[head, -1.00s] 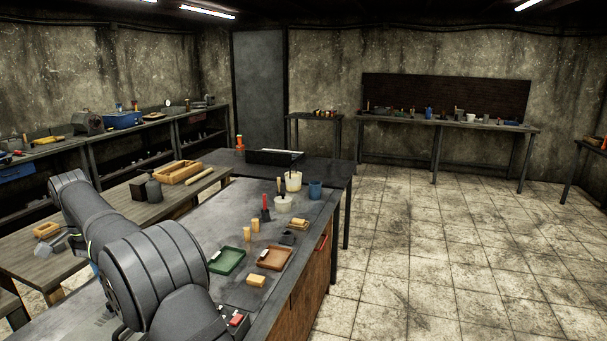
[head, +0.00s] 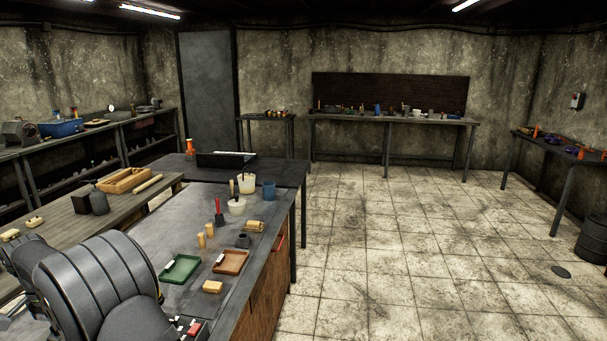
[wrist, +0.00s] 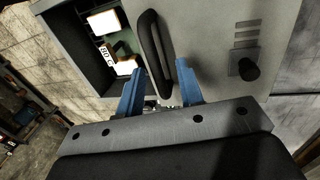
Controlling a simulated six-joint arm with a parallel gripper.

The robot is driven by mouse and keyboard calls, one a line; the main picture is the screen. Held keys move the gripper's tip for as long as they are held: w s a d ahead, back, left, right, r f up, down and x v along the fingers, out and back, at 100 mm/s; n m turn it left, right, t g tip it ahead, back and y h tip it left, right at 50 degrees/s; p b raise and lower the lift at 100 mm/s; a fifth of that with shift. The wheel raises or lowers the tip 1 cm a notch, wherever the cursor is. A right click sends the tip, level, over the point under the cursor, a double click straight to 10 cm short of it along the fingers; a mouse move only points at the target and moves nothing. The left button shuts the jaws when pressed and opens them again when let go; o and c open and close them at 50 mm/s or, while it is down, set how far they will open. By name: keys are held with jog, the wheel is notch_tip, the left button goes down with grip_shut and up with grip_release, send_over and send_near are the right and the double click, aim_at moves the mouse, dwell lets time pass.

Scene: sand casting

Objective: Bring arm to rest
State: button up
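My gripper (wrist: 159,68) shows in the wrist view with its two blue fingers spread apart. Nothing is clearly held between them. A curved black handle (wrist: 153,45) on a grey panel (wrist: 212,40) lies beyond and between the fingertips, with gaps visible on both sides. Whether the gripper touches the panel cannot be told. In the head view, my dark arm fills the lower left, and the gripper itself is out of sight.
In the wrist view, a black knob (wrist: 248,69) is right of the handle, and an open recess holds white-and-orange packs (wrist: 104,22). In the head view, a workbench (head: 190,226) carries a green tray (head: 181,269), a brown tray (head: 230,262) and cups.

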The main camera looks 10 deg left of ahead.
jog(key=shift+r, duration=0.1)
jog(key=a+r, duration=0.2)
jog(key=r, duration=0.6)
jog(key=a+r, duration=0.2)
jog(key=r, duration=0.7)
jog(key=d+f, duration=0.1)
jog(key=f, duration=0.4)
jog(key=d+f, duration=0.2)
jog(key=f, duration=0.4)
jog(key=d+f, duration=0.1)
jog(key=f, duration=0.5)
jog(key=shift+d+f, duration=0.15)
jog(key=shift+d, duration=0.7)
jog(key=shift+a, duration=0.1)
jog(key=shift+a, duration=0.55)
jog(key=a+r, duration=0.2)
jog(key=r, duration=0.6)
jog(key=a+r, duration=0.1)
jog(key=r, duration=0.8)
jog(key=shift+a, duration=0.4)
jog(key=shift+f, duration=0.15)
